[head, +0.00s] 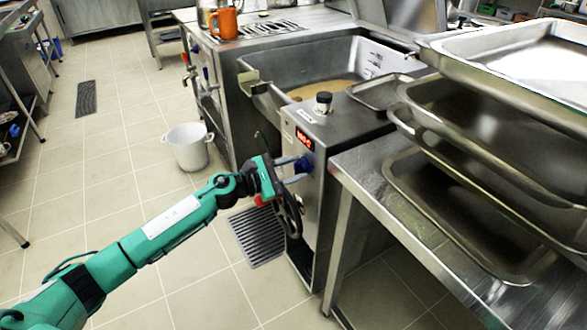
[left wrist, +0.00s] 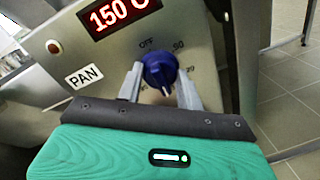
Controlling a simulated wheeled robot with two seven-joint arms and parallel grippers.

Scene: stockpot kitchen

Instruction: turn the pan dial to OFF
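The pan dial (left wrist: 159,70) is a round blue knob on the steel front panel, below a red "150 C" display (left wrist: 118,13). Its white pointer faces downward in the left wrist view, away from the OFF mark (left wrist: 146,42) at its upper left. The PAN label (left wrist: 84,76) is left of it. My left gripper (left wrist: 160,78) has one finger on each side of the dial, close against it, and looks shut on it. In the head view the dial (head: 304,164) is partly hidden by my left gripper (head: 297,169). My right gripper is not in view.
A black-topped knob (head: 323,102) stands on the counter above the panel, beside the open pan (head: 352,60). A steel table with stacked trays (head: 470,190) is close on the right.

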